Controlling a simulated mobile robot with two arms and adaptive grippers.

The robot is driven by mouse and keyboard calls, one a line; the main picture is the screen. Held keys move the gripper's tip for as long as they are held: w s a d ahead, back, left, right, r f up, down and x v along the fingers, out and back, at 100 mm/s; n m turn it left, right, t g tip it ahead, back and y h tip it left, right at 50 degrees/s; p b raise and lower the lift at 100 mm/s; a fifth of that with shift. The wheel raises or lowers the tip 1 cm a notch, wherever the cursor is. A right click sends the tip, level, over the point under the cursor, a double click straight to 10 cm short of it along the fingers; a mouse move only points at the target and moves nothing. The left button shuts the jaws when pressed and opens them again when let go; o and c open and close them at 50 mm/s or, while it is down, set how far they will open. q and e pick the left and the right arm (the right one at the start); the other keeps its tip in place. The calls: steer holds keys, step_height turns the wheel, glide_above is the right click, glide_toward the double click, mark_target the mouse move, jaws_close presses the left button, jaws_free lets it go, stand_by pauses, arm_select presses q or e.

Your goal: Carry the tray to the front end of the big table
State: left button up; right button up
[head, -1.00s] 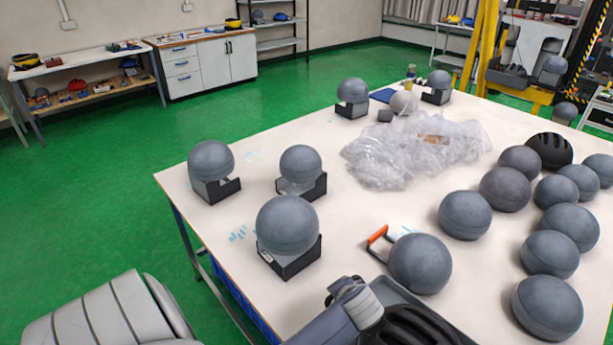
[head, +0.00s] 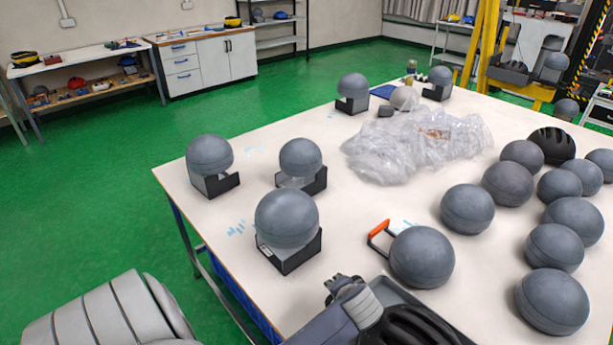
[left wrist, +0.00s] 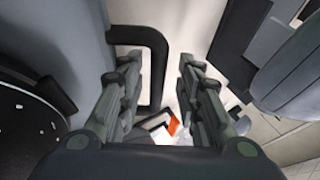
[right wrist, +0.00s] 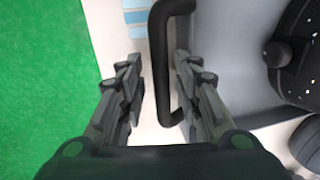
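The tray (head: 398,287) is grey and shows only partly at the bottom of the head view, with a black helmet (head: 415,328) in it. My left gripper (head: 343,287) is at the tray's side. In the left wrist view its fingers (left wrist: 157,85) are open, with a black tray handle (left wrist: 157,65) between them, nearer the left finger. In the right wrist view my right gripper (right wrist: 158,85) is also open, with another black handle (right wrist: 160,60) between its fingers beside the grey tray wall (right wrist: 230,60). The big white table (head: 350,215) is under it all.
Several grey balls stand on the table's right side, one (head: 421,257) close behind the tray. Balls on black stands (head: 287,217) are at the left. Clear plastic wrap (head: 415,147) and a black helmet (head: 551,145) are farther back.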

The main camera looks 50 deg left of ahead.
arm_select(q)
steer(key=shift+d, duration=0.1)
arm_select(e)
steer(key=shift+a, duration=0.1)
arm_select(q)
steer(key=v, duration=0.8)
arm_select(e)
step_height(320, 180, up, 12)
steer(key=d, duration=0.2)
steer(key=shift+d, duration=0.2)
steer(key=shift+f, duration=0.15)
